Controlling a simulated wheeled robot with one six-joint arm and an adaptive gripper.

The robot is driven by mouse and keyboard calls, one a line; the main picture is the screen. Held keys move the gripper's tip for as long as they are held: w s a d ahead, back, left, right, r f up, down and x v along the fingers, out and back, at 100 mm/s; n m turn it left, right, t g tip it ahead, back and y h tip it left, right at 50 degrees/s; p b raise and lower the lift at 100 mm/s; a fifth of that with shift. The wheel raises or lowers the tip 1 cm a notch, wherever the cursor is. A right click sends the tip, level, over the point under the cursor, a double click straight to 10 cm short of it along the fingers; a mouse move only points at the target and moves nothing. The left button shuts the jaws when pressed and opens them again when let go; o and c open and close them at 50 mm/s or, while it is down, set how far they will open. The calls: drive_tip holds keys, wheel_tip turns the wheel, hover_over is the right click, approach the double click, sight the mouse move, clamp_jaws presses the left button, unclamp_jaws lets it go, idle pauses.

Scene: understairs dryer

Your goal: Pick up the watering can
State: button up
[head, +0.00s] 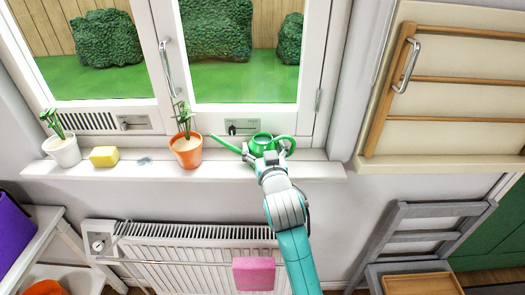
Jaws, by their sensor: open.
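The green watering can (262,139) stands on the white windowsill (318,170), right of the orange pot. Its long thin spout (227,144) points left, and a curved green part shows at its right. My gripper (267,160) is open right at the front of the can, with the arm reaching up from the bottom of the head view. The gripper hides the can's lower front. I cannot tell whether the fingers touch the can.
On the sill to the left are an orange pot (186,151) with a plant, a yellow block (104,156) and a white pot (64,150) with a plant. The window is behind. Below are a radiator (180,245) and a pink cloth (254,274). A wooden rack (455,80) hangs at right.

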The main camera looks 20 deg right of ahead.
drive_tip(key=shift+w, duration=0.5)
drive_tip(key=c, duration=1.2)
drive_tip(key=shift+r, duration=0.1)
wheel_tip(320, 180, up, 27)
drive_tip(key=a+f, duration=0.1)
drive_tip(key=f, duration=0.7)
drive_tip(key=a+f, duration=0.2)
drive_tip(key=f, duration=0.7)
drive_tip(key=a+f, duration=0.2)
drive_tip(key=f, duration=0.6)
drive_tip(key=shift+a+f, duration=0.1)
drive_tip(key=shift+f, duration=0.1)
drive_tip(key=shift+r, duration=0.1)
